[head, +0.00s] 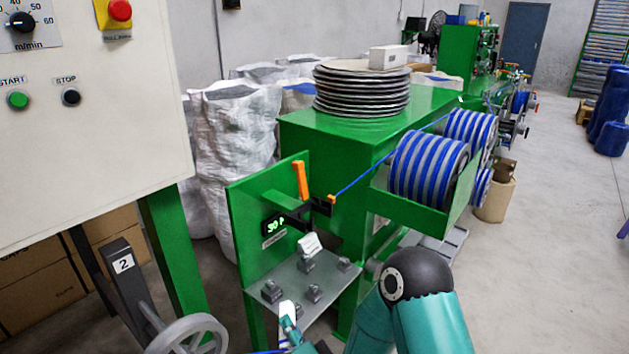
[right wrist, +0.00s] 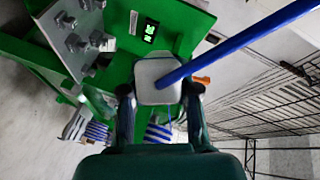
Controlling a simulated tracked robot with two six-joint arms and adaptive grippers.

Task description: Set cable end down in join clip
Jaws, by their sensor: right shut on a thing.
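My right gripper (head: 289,318) is low in the head view, in front of the grey shelf (head: 327,284) of a green stand. In the right wrist view its fingers (right wrist: 158,95) are shut on the blue cable (right wrist: 235,42), beside a pale grey pad. The cable runs from there to the upper right; a bit of it shows at the bottom edge of the head view (head: 266,352). Several small grey clips (head: 272,291) stand on the shelf, also seen in the right wrist view (right wrist: 75,43). I cannot tell which is the join clip. My left gripper is out of view.
A green upright panel with a lit display (head: 275,226) and an orange handle (head: 301,180) stands behind the shelf. Blue-striped drums (head: 428,168) stand to the right, with a taut blue cable (head: 365,175) from them. A grey wheel (head: 188,335) is at lower left.

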